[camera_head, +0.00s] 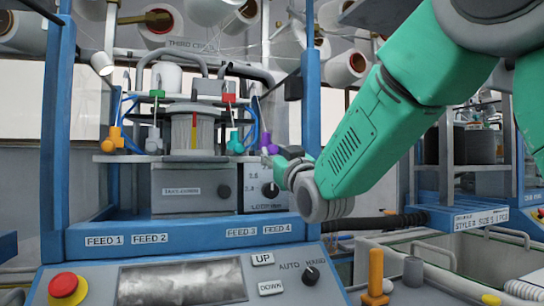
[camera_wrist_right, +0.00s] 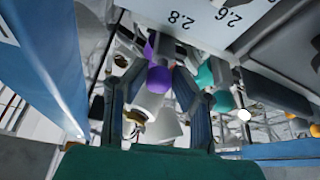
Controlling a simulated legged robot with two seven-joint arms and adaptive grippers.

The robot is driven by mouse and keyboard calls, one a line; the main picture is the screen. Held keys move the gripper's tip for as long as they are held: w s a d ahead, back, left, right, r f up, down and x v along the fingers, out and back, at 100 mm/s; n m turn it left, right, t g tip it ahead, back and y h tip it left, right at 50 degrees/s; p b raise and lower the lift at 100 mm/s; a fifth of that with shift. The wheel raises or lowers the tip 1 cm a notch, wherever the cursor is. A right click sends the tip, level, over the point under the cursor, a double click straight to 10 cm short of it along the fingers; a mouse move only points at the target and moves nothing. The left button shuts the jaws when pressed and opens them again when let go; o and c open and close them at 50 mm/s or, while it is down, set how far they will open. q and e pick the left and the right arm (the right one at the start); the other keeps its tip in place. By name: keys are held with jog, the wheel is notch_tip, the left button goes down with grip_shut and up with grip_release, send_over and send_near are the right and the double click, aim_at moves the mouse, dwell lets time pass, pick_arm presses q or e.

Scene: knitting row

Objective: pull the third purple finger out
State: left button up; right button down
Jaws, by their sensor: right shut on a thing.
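The purple finger (camera_head: 267,141) is at the right end of the row of coloured fingers on the knitting machine, just right of a teal one. My right gripper (camera_head: 279,163) reaches it from the right and is shut on it. In the right wrist view the purple finger (camera_wrist_right: 158,79) shows between the two dark gripper fingers (camera_wrist_right: 158,90). Its far end is partly hidden behind a grey part and the gripper. My left gripper is not in view.
Teal finger (camera_head: 235,141), white finger (camera_head: 154,139) and orange finger (camera_head: 112,139) stand along the same row. A dial box (camera_head: 263,191) is just below my right gripper. A blue post (camera_head: 310,100) rises close behind it. The control panel (camera_head: 190,275) is in front.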

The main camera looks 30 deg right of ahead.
jog(key=c, duration=1.5)
grip_release()
jog(key=shift+r, duration=0.3)
jog(key=shift+o, duration=0.8)
jog(key=shift+s, duration=0.2)
jog(key=shift+f, duration=0.1)
jog(key=shift+w, duration=0.1)
jog(key=v, duration=0.7)
jog(key=shift+s, duration=0.3)
jog(key=shift+f, duration=0.15)
